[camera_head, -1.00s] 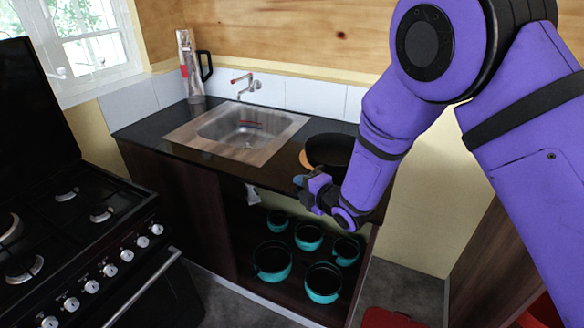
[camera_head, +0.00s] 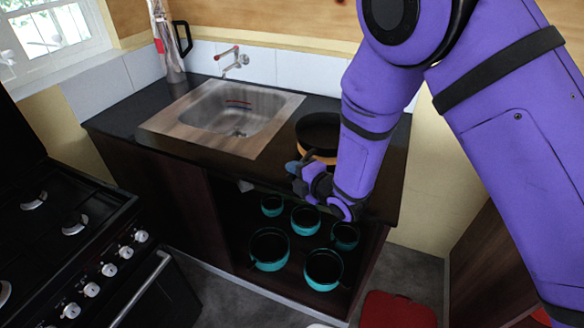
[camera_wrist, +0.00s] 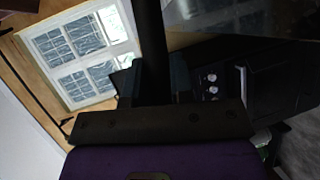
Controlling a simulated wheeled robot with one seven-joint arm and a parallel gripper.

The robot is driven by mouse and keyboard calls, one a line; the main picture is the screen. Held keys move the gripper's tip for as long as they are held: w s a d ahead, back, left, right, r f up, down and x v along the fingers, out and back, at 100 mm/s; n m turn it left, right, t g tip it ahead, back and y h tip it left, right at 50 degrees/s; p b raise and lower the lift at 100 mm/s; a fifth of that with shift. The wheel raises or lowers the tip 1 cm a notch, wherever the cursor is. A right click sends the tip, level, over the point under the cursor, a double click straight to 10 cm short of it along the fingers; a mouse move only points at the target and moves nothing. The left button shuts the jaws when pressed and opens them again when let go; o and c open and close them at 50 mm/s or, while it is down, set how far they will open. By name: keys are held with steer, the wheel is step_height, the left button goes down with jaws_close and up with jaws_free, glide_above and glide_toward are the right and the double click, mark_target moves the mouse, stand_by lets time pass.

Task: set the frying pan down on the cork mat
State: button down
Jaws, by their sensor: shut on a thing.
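The black frying pan (camera_head: 322,130) is over the right end of the counter, beside the sink. The cork mat (camera_head: 324,158) shows as a tan curved edge below the pan's near side; the pan hides the rest. I cannot tell whether the pan touches the mat or hangs just above it. My gripper (camera_head: 296,170) is at the counter's front edge, partly hidden by my purple wrist, and is shut on the pan's handle. In the wrist view the dark handle (camera_wrist: 152,40) runs between the two fingers of my gripper (camera_wrist: 153,78).
A steel sink (camera_head: 232,112) with a red-handled tap (camera_head: 232,60) lies left of the pan. Several teal pots (camera_head: 270,247) stand on the open shelf below the counter. A black stove (camera_head: 60,220) is at the left. A red object (camera_head: 397,310) lies on the floor.

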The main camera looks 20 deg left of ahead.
steer(key=shift+f, duration=0.65)
steer(key=c, duration=1)
jaws_free()
steer(key=shift+f, duration=0.15)
steer(key=v, duration=1.2)
